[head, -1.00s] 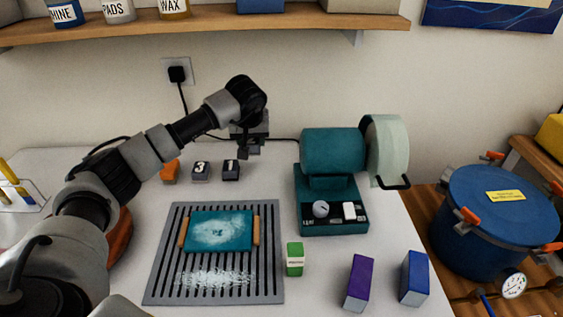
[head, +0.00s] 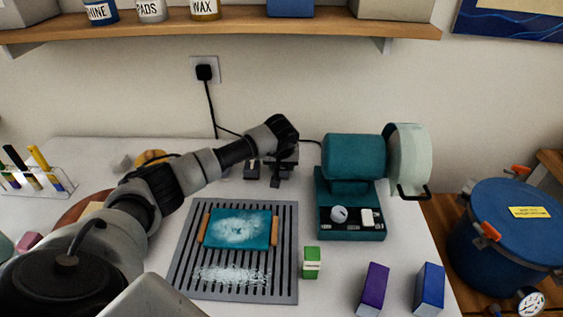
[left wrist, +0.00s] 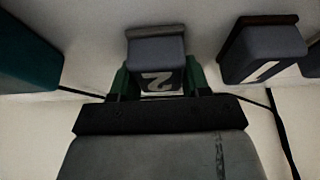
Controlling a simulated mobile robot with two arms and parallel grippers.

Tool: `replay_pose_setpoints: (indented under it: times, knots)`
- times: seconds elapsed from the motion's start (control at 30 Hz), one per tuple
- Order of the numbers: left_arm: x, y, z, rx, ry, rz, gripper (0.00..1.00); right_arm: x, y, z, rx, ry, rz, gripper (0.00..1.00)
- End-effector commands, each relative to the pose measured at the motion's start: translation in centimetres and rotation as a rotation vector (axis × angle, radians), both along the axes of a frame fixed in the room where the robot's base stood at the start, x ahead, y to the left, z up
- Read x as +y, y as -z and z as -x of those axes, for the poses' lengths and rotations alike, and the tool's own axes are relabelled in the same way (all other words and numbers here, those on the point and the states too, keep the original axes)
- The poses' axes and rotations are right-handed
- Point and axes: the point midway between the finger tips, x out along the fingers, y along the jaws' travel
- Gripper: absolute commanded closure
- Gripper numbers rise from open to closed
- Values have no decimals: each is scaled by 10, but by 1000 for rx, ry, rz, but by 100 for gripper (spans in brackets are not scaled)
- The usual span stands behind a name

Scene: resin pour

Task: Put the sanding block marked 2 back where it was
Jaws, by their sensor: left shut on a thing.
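The sanding block marked 2 (left wrist: 157,72) is a dark grey block with a white 2, held between the green-edged fingers of my left gripper (left wrist: 155,88) in the left wrist view. In the head view the left gripper (head: 277,172) is low over the back of the table, left of the teal machine. The block marked 1 (left wrist: 264,52) is beside block 2, with a gap between them. It also shows in the head view (head: 250,173), just left of my gripper. I cannot tell whether block 2 touches the table. My right gripper is not in view.
The teal machine (head: 352,160) with a pale wheel stands to the right. A slatted grey mat (head: 185,268) with a teal powdery panel (head: 238,229) lies in front. Green (head: 312,262), purple (head: 373,290) and blue (head: 429,288) blocks stand at the front right.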

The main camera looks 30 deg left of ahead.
Motion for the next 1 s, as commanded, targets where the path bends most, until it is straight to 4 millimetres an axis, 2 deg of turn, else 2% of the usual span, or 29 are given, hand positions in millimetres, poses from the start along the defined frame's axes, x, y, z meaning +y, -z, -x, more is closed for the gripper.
replay_pose_setpoints:
  times: [0.23, 0.27, 0.4, 0.43, 0.8, 1.0]
  knots:
    - [0, 4, 0, -1, 0, -1, 75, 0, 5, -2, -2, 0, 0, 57]
    - [0, 4, 0, -1, 0, -1, 52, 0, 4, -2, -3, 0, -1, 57]
    - [0, 3, 0, -1, 0, -1, 30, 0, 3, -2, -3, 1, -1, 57]
    - [0, 2, 0, -1, 0, -1, 28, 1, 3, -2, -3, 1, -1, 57]
    - [0, -4, 0, -2, 1, -1, 28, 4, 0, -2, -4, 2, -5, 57]
    - [-7, -36, 11, -7, 3, -2, 28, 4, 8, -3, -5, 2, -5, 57]
